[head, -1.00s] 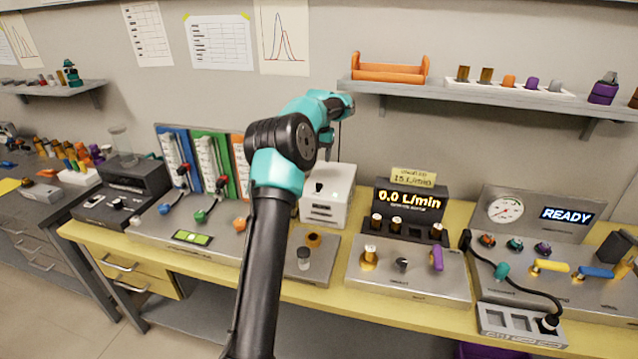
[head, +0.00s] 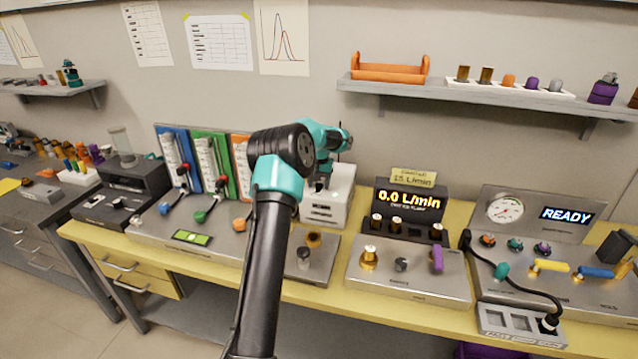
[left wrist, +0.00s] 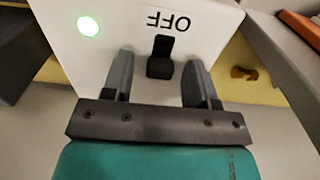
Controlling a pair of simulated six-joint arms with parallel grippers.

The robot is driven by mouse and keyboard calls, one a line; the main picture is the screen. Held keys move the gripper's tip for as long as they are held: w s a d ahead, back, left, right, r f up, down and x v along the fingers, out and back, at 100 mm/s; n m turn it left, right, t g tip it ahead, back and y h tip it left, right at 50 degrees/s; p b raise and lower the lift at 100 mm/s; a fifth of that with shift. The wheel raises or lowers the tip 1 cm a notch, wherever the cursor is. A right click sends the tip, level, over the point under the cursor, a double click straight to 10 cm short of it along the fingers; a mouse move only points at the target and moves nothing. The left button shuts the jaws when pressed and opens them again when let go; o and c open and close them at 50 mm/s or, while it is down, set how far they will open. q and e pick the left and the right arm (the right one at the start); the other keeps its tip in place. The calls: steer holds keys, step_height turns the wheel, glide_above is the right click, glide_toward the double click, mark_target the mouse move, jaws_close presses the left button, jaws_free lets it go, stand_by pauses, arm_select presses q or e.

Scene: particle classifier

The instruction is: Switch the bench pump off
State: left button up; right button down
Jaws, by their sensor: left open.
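The bench pump is a white box (head: 322,211) on the yellow bench, partly hidden behind my left arm in the head view. In the left wrist view, the pump's white face (left wrist: 212,20) carries an upside-down "OFF" label, a lit green lamp (left wrist: 88,26) and a black switch lever (left wrist: 160,58). My left gripper (left wrist: 159,66) is open, with one finger on each side of the lever and gaps showing on both sides. In the head view, the left gripper (head: 322,181) is at the pump's upper part. My right gripper is not in view.
To the right stands a flow display (head: 408,201) reading 0.0 L/min. Coloured panels (head: 205,163) with levers stand left. A wall shelf (head: 420,92) hangs above right.

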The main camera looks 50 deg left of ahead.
arm_select(q)
jaws_close()
stand_by(0.4)
